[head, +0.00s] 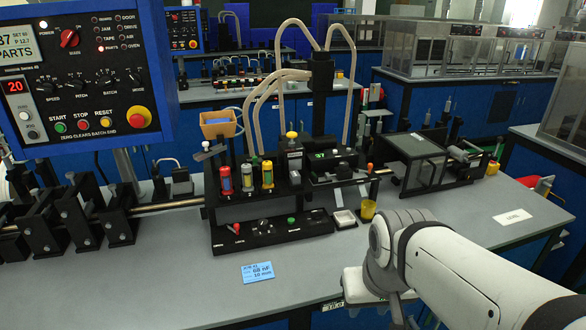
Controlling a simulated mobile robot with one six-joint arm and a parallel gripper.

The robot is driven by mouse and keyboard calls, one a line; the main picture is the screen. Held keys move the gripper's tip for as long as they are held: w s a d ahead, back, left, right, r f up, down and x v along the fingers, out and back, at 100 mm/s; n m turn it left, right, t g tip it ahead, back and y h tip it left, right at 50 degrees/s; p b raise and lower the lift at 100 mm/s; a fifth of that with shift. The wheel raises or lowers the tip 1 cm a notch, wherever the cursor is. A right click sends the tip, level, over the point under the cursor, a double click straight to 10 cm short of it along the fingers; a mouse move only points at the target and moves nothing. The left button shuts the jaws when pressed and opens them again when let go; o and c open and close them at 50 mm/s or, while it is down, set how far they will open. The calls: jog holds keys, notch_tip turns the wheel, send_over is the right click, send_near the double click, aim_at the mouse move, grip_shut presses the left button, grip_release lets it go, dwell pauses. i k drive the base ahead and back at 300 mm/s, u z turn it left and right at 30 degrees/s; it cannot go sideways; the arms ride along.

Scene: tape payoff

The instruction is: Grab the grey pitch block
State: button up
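I cannot pick out a grey pitch block for certain. A blue card (259,272) with a "10 mm" line lies in front of the machine. My white arm comes in from the lower right, with its wrist low at the bench's front edge. My gripper's fingers do not show.
A blue control panel (80,70) fills the upper left. Black brackets (80,222) on a rail stand at the left. A glass-topped black frame (415,150) stands right of the machine. A white card (512,216) lies at the right. The front left bench (130,290) is clear.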

aim_at(295, 177)
jog(key=z, duration=0.85)
jog(key=k, duration=0.6)
jog(key=u, duration=0.8)
jog(key=i, duration=1)
jog(key=u, duration=0.1)
